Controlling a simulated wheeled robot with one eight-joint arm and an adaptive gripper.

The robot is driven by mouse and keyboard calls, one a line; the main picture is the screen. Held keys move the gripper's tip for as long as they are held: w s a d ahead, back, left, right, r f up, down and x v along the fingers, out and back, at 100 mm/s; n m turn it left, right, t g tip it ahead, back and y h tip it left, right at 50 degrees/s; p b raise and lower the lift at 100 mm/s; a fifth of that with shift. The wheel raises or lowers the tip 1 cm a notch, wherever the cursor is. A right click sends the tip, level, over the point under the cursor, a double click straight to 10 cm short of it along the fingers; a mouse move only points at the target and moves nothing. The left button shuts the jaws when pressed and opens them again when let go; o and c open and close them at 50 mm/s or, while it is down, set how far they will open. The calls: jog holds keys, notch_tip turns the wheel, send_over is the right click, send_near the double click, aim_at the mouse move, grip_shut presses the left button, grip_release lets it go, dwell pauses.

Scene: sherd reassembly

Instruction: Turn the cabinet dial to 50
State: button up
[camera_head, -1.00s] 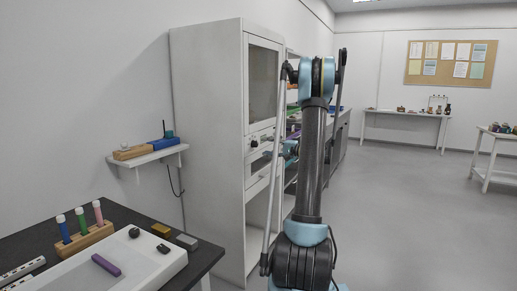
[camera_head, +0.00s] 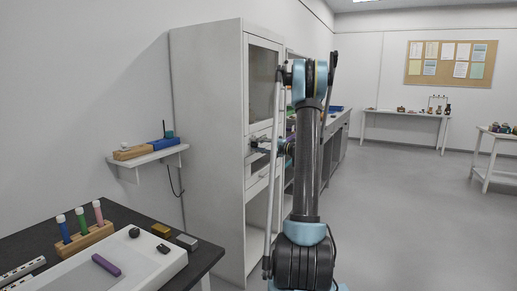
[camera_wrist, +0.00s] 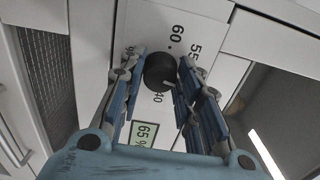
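The cabinet dial (camera_wrist: 159,72) is a round black knob with a white pointer line, on the white panel in the wrist view. Printed numbers 60, 55 and 40 show around it. Whether the right finger touches the knob I cannot tell. In the head view the tall white cabinet (camera_head: 208,140) stands left of my arm, and my gripper is at its front panel, partly hidden.
The cabinet has a glass door (camera_head: 263,85) above the panel and an open space below. A dark table (camera_head: 95,205) with a white tray (camera_head: 150,262) stands at the lower left. A wall shelf (camera_head: 150,153) is left of the cabinet.

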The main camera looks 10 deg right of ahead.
jog(key=shift+f, duration=0.1)
jog(key=shift+n, duration=1)
jog(key=o, duration=1.1)
jog(key=shift+s+d, duration=0.1)
jog(key=v, duration=1.1)
jog(key=shift+s+d, duration=0.2)
jog(key=shift+d, duration=0.15)
jog(key=shift+a, duration=0.1)
